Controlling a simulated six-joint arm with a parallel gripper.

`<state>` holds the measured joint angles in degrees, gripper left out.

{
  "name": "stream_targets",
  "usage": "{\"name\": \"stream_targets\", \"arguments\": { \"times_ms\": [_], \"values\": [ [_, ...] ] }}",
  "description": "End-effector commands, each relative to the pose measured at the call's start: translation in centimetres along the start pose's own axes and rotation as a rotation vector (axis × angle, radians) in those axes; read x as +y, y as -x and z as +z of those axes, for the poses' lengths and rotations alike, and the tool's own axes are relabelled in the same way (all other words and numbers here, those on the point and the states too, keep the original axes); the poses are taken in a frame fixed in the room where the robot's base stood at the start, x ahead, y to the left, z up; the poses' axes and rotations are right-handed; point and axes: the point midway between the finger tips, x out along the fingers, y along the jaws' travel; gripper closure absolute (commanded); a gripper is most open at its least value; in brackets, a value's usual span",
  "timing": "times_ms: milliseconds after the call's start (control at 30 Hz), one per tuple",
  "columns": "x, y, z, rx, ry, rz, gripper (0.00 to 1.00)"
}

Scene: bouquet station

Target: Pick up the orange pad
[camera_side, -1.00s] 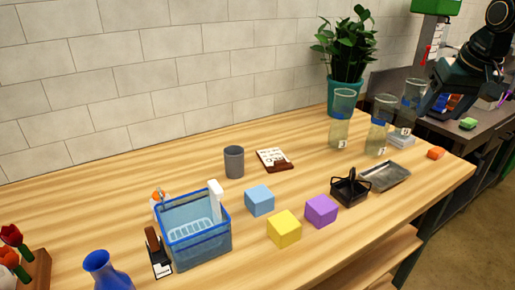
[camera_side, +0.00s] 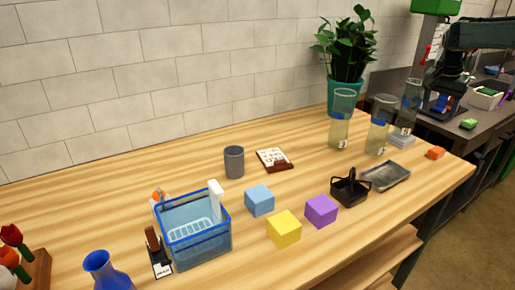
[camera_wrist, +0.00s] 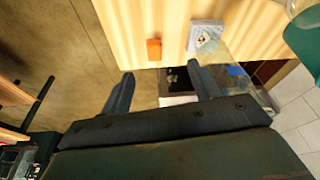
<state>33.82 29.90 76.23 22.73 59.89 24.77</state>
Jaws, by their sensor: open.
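The orange pad (camera_side: 436,153) lies near the right end of the wooden table in the side view, close to the table's edge. It also shows in the wrist view (camera_wrist: 154,49), ahead of the fingertips and roughly between their lines. My gripper (camera_wrist: 161,69) is open with nothing between its two dark fingers. It is apart from the pad; its height above the table is hard to tell.
Glass vases (camera_side: 379,127) and a white stack (camera_side: 402,140) stand beside the pad. A metal tray (camera_side: 385,176) and black basket (camera_side: 350,189) lie to its left. Purple (camera_side: 321,210), yellow (camera_side: 284,229) and blue (camera_side: 260,200) cubes stand further left. Bare table surrounds the pad's front.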

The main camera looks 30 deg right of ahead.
Motion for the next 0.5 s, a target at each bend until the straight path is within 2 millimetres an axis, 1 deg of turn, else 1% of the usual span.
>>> {"name": "stream_targets", "arguments": {
  "times_ms": [33, 100, 200, 333, 500],
  "values": [
    [0.3, -1.4, -1.0, -0.005, -0.036, 0.015, 0.38],
    [0.6, -2.8, -2.1, -0.008, -0.079, 0.03, 0.38],
    [1.0, -4.3, -3.3, -0.011, -0.128, 0.046, 0.38],
    [1.4, -5.4, -4.2, -0.013, -0.163, 0.058, 0.38],
    [1.5, -5.7, -4.4, -0.013, -0.174, 0.062, 0.38]
  ]
}}
